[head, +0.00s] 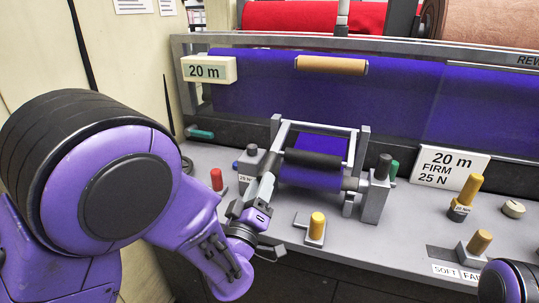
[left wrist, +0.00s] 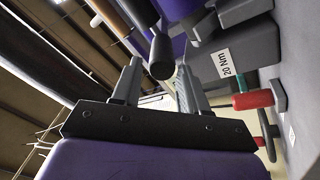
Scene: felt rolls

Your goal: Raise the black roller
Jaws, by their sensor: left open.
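The black roller (head: 313,158) lies across the grey frame in the middle of the bench, over the purple felt. My left gripper (head: 268,174) is at the roller's left end. In the left wrist view the dark end of a cylinder, apparently the black roller (left wrist: 160,57), shows at the tips of my open left gripper (left wrist: 158,72), between the two fingers. I cannot tell whether the fingers touch it. My right gripper is not in view.
A grey block with a black knob (head: 252,150) stands left of the frame, another (head: 376,190) right of it. A red knob (head: 217,180) and a yellow knob (head: 317,226) stand nearby. A "20 m FIRM 25 N" sign (head: 449,172) is at right.

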